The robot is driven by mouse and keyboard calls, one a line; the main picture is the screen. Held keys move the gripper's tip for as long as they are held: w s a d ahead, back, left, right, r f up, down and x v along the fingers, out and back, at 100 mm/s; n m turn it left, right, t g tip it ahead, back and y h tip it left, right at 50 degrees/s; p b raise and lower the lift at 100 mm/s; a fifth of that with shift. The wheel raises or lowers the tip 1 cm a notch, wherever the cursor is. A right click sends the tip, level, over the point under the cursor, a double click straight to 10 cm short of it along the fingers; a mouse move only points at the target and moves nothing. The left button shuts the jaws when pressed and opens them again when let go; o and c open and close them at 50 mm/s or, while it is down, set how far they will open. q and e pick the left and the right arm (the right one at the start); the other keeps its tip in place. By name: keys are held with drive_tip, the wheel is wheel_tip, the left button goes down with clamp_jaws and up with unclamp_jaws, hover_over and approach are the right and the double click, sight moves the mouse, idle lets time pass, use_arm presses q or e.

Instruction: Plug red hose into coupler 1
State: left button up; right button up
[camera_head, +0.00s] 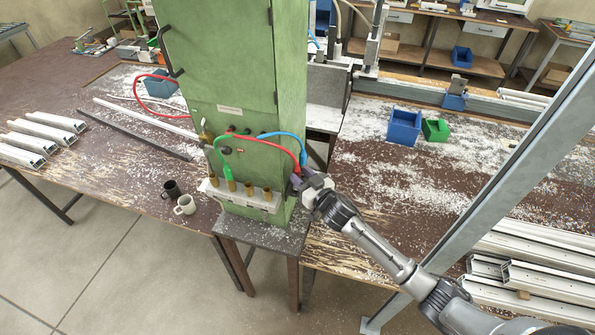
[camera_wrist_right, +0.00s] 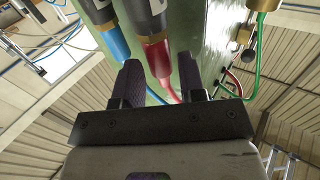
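The red hose (camera_head: 280,145) arcs from the front of the green cabinet to its right edge, by my right gripper (camera_head: 297,182). In the right wrist view its plug (camera_wrist_right: 154,45) is a grey cylinder, and the red hose (camera_wrist_right: 164,85) runs between my two dark fingertips (camera_wrist_right: 162,85). Gaps show beside the hose, so the fingers look open around it. The blue hose (camera_wrist_right: 115,43) is just left of it, partly behind the left finger. Several brass couplers (camera_head: 249,190) stand on a pale bar (camera_head: 242,200); their numbers are unreadable. A green plug (camera_head: 228,172) sits at one coupler. My left gripper is out of view.
The green cabinet (camera_head: 230,70) stands close left of my right gripper. Blue and green bins (camera_head: 404,127) and a slanted metal post (camera_head: 500,190) are at right. Another red hose (camera_head: 140,100) loops at left.

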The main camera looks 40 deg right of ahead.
drive_tip(key=shift+w, duration=1.1)
drive_tip(key=c, duration=0.6)
drive_tip(key=shift+o, duration=1.4)
drive_tip(key=shift+c, duration=0.8)
clamp_jaws()
